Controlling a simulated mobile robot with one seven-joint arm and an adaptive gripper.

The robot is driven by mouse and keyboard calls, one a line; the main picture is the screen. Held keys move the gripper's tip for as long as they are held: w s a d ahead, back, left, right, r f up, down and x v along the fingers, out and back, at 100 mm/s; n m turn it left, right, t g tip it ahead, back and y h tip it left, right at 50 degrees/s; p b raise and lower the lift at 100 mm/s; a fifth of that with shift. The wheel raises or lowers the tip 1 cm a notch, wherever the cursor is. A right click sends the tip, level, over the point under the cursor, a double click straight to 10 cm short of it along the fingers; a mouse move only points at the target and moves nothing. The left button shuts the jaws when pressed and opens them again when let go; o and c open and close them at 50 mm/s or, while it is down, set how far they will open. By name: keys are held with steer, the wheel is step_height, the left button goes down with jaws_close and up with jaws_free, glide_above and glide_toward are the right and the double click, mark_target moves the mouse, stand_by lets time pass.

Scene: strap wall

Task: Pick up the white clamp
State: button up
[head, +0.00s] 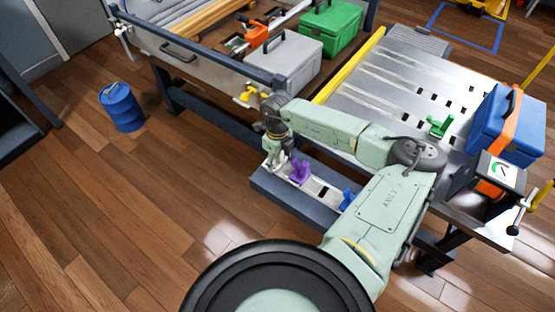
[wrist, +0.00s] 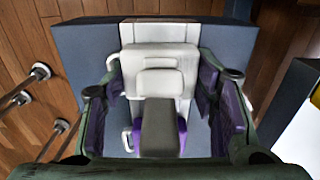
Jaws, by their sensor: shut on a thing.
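The white clamp (wrist: 155,68) is in the middle of the wrist view, between the fingers of my gripper (wrist: 162,95). My gripper is shut on it. In the head view my gripper (head: 276,157) points down at the left end of a low grey beam, and the white clamp (head: 281,166) shows only as a small pale piece under it. I cannot tell whether the clamp touches the beam. A purple clamp (head: 299,171) stands on the beam just to the right, close to my gripper. Most of the white clamp is hidden in the head view.
The low beam (head: 265,183) also carries a blue clamp (head: 348,198). A slotted metal table (head: 375,85) holds a green clamp (head: 438,126) and a blue case (head: 508,125). A grey toolbox (head: 290,62) sits on the bench behind. A blue drum (head: 121,107) stands on open floor at left.

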steer(key=shift+r, duration=0.15)
step_height(320, 180, up, 10)
steer(key=shift+f+b, duration=0.15)
steer(key=shift+b, duration=0.9)
